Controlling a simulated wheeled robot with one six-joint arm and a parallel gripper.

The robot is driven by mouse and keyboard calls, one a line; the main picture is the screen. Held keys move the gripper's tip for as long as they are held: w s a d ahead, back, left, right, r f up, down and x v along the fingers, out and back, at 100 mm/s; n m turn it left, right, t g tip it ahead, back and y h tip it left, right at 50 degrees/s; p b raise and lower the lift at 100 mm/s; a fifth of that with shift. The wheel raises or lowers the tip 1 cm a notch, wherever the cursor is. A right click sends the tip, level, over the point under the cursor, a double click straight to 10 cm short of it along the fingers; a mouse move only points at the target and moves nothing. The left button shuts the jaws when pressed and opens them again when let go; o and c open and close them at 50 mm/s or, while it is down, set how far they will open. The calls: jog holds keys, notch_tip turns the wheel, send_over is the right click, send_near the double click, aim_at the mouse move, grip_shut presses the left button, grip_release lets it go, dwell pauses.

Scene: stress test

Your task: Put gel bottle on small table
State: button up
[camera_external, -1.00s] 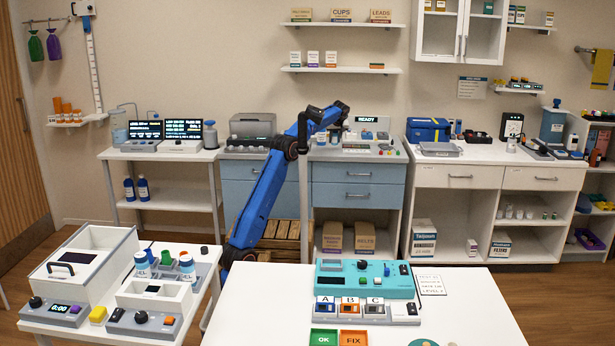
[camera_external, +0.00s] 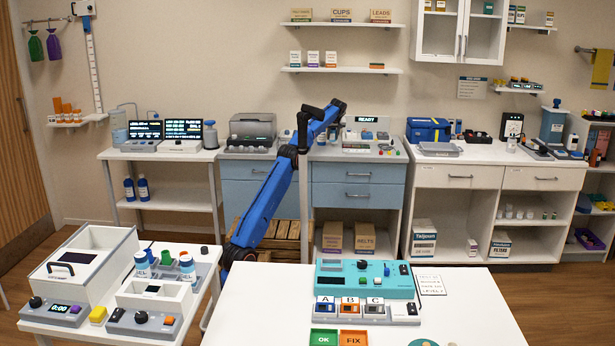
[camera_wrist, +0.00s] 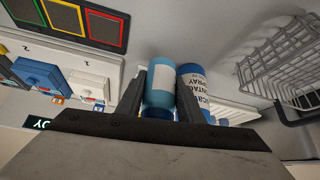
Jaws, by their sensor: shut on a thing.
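In the wrist view my gripper (camera_wrist: 165,98) is shut on a light-blue bottle (camera_wrist: 161,75) with a pale label. Its wording is not readable, so I cannot confirm that it is gel. A darker blue bottle with spray lettering (camera_wrist: 193,84) shows close beside the right finger. In the external view my gripper is hidden behind my arm at the back counter. Which table is the small table is unclear.
A larger white table (camera_external: 470,325) at front centre holds a teal device (camera_external: 365,280) and has bare space on its right. The blue-drawer counter (camera_external: 358,192) carries equipment. A wire basket (camera_wrist: 285,70) is at the right of the wrist view.

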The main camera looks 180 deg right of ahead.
aim_at(332, 140)
jog(key=shift+f, duration=1.7)
jog(key=shift+v, duration=3.55)
jog(key=shift+d, duration=0.1)
